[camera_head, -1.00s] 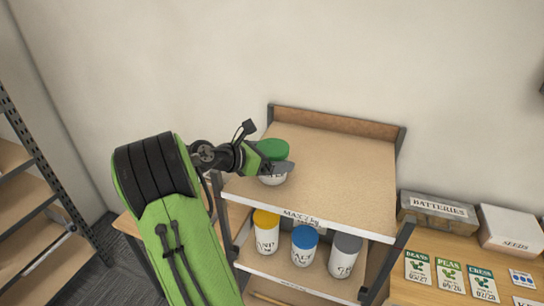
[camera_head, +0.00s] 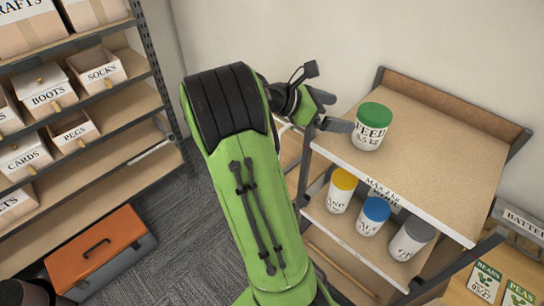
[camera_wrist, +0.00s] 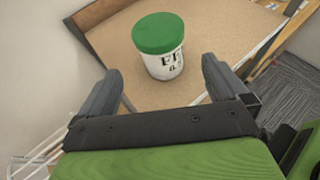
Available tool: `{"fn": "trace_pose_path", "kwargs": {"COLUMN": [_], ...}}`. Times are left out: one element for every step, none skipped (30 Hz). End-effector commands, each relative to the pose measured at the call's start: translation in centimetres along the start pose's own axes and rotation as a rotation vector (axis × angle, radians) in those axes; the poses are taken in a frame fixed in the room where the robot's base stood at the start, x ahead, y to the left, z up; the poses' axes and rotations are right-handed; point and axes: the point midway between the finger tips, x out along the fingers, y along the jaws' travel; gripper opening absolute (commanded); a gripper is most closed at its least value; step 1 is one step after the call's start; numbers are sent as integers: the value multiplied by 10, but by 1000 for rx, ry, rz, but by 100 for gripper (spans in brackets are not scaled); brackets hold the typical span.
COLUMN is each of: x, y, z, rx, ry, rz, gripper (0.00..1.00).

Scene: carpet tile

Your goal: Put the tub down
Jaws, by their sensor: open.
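The tub (camera_head: 371,127) is white with a green lid and dark lettering that looks like "FEED". It stands upright on the top shelf (camera_head: 440,150), near its left end. My gripper (camera_head: 333,110) is to the left of the tub, open and empty. In the wrist view the tub (camera_wrist: 160,48) stands beyond my two spread fingers (camera_wrist: 162,85), clear of both. The bare board shows around it.
Below, the lower shelf holds tubs with yellow (camera_head: 341,190), blue (camera_head: 373,216) and grey (camera_head: 411,238) lids. The top shelf's right side is clear. Labelled boxes (camera_head: 48,91) fill a rack at left. An orange-lidded toolbox (camera_head: 98,250) sits on the carpet.

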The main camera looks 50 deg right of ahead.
Motion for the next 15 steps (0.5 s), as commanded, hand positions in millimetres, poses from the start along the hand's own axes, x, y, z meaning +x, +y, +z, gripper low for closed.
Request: {"fn": "trace_pose_path", "kwargs": {"x": [0,0,-3,-7,-12,-23,-34,-47,-67,-84,-101,-124,-142,-160,-183], "y": [0,0,0,1,1,1,0,-1,-5,-10,-17,-29,-40,-54,-75], "z": [0,-1,-2,-5,-9,-15,-22,-30,-41,-50,-58,-68,-76,-84,-92], "rx": [1,8,33,66,115,201,274,354,459,533,602,685,739,786,838], "ry": [1,6,26,55,97,175,250,336,463,561,659,793,893,991,1116], "rz": [0,5,20,40,65,107,140,170,199,210,212,202,184,156,107], "gripper": [100,100,100,100,100,100,100,100,100,100,100,100,100,100,100]}}
